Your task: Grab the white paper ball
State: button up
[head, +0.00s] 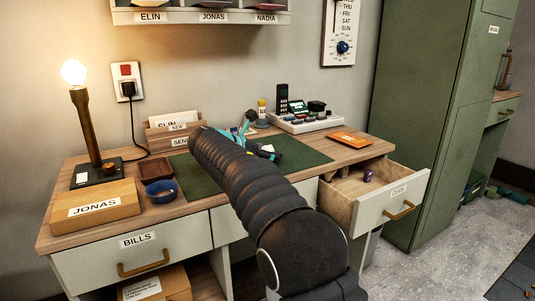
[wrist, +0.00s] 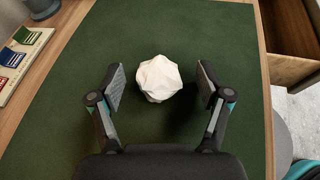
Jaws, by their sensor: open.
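The white paper ball (wrist: 158,78) lies on the dark green desk mat (wrist: 160,25) in the wrist view. My gripper (wrist: 161,84) is open, with one finger to the left of the ball and one to the right. Visible gaps separate the ball from both finger pads, and nothing is held. In the head view my arm reaches over the desk and hides much of the mat (head: 300,152). A small white patch shows by the gripper there, but I cannot tell if it is the ball.
An open drawer (head: 391,208) sticks out at the desk's right. An orange envelope (head: 348,138) and a white device (head: 305,122) stand near the mat. At left are a lit lamp (head: 85,130), a blue bowl (head: 160,191) and a box labelled JONAS (head: 97,207).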

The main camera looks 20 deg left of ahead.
jog(key=c, duration=0.8)
jog(key=shift+r, duration=0.15)
